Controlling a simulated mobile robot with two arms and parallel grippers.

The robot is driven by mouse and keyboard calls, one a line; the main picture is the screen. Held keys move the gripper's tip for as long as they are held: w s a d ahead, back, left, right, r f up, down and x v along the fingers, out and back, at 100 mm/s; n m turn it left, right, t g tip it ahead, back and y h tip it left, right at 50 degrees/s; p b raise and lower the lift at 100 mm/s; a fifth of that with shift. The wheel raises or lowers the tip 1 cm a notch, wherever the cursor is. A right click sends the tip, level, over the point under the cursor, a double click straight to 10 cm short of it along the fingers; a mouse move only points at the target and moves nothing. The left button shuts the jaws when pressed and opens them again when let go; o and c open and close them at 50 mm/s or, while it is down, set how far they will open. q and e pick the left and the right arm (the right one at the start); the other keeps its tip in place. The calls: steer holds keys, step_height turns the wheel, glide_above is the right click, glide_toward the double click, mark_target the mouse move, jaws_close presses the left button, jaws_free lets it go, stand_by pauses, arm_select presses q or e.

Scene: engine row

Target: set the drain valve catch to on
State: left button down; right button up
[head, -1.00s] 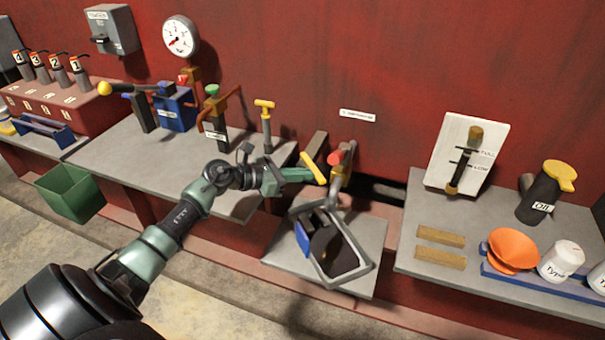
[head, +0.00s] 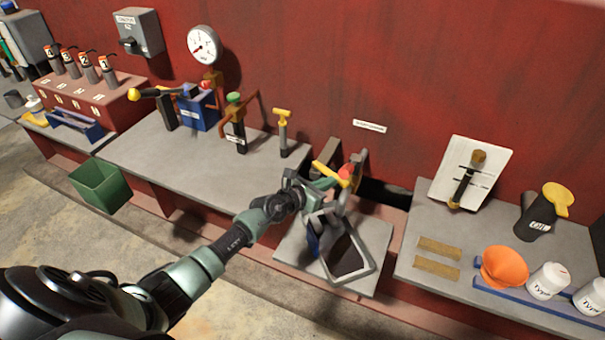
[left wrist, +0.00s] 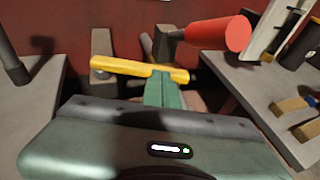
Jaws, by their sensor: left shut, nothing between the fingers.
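A yellow bar (head: 325,170), which appears to be the catch, lies slanted at the drain fitting by the red wall. In the left wrist view the bar (left wrist: 118,68) runs almost level across the picture. A red-ended handle (left wrist: 238,33) sticks out just right of it; its red end (head: 344,172) also shows in the head view. My left gripper (left wrist: 163,85) is shut and empty. Its fingertips are at the right part of the yellow bar and seem to touch it. In the head view my left gripper (head: 324,184) covers part of the fitting. My right gripper is out of view.
A grey-framed pan (head: 345,258) stands on the low shelf below the fitting. A yellow T-handle (head: 282,114) stands on the left bench. The right bench holds an orange funnel (head: 503,266) and an oil can (head: 537,217). A dark gap lies between the benches.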

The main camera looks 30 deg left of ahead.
arm_select(q)
steer(key=shift+w+d+p, duration=0.2)
steer(key=shift+w+d, duration=0.25)
steer(key=shift+w, duration=0.25)
steer(key=shift+w+d+p, duration=0.2)
steer(key=shift+w+d, duration=0.25)
steer(key=shift+w, duration=0.2)
steer(key=shift+w+r, duration=0.15)
